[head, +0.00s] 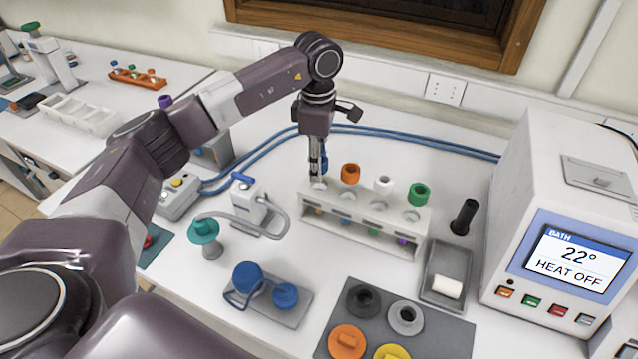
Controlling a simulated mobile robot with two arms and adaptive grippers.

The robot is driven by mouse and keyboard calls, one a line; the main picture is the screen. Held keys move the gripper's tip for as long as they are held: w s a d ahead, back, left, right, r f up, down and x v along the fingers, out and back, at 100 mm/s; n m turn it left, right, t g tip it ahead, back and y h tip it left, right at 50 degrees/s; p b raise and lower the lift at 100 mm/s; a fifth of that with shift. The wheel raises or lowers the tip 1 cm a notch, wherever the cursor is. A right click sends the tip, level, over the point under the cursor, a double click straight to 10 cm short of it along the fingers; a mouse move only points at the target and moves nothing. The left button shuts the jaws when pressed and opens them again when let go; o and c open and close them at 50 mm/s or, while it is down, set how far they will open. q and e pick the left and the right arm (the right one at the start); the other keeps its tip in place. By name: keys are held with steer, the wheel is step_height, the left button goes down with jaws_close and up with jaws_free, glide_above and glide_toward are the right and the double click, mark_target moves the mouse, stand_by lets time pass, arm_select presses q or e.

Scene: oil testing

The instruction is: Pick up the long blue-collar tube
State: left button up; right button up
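The blue-collar tube (324,161) shows only as a small blue patch beside and partly behind my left gripper's fingers, at the left end of the white rack (350,232). Its length and lower part are hidden. My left gripper (316,176) points straight down at that end of the rack, with its fingertips just above the rack's top. The fingers are seen nearly edge-on, so I cannot tell whether they are open or closed around the tube. My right gripper is not in view.
Orange (350,173), white (383,185) and green (418,194) collared tubes stand along the rack. The heating bath (565,210) is at the right, reading 22°, HEAT OFF. A black cylinder (464,217) and grey tray (437,285) stand between. Blue hoses (400,141) run behind.

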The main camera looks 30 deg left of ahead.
arm_select(q)
jaws_close()
steer(key=shift+r, duration=0.5)
step_height(320, 180, up, 7)
steer(key=b, duration=0.2)
steer(key=shift+f+b, duration=0.1)
steer(key=shift+b, duration=0.3)
step_height(320, 180, up, 12)
steer(key=shift+p, duration=0.3)
